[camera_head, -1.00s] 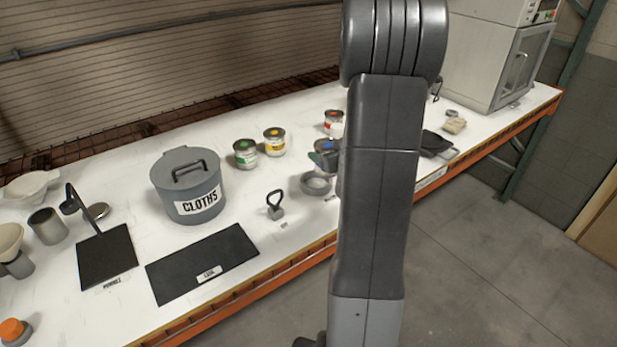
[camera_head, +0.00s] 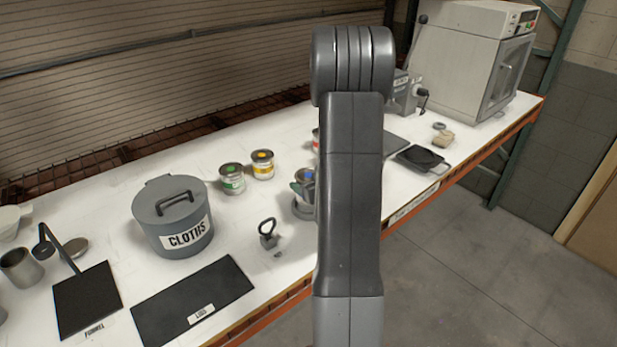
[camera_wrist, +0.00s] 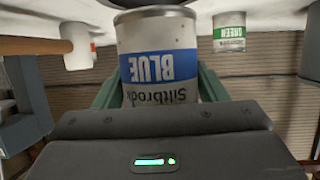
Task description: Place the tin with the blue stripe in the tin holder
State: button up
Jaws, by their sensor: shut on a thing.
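The tin with the blue stripe (camera_wrist: 158,65) appears upside down in the wrist view, with "BLUE" on its label. My gripper (camera_wrist: 157,92) is shut on it, with a green finger on each side. In the head view the tin (camera_head: 304,175) has a blue dot on its lid and is partly hidden by my arm. The tin holder (camera_head: 299,211), a grey ring on the bench, lies at the tin's lower end in that view. I cannot tell whether the tin is seated in it or just above it.
A green tin (camera_head: 232,180) and a yellow tin (camera_head: 262,165) stand behind to the left. A grey cloths bin (camera_head: 172,222) stands further left. A small handled weight (camera_head: 269,238) sits just left of the holder. A black lids mat (camera_head: 193,300) lies in front.

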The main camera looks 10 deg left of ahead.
jog(key=shift+f+p, duration=0.3)
jog(key=shift+f, duration=1.8)
jog(key=shift+f, duration=0.1)
jog(key=o, duration=1.1)
jog(key=shift+r, duration=0.2)
jog(key=shift+s+d, duration=0.25)
jog(key=shift+d, duration=0.05)
jog(key=b+v, duration=0.2)
jog(key=v, duration=0.9)
jog(key=shift+s+r, duration=0.15)
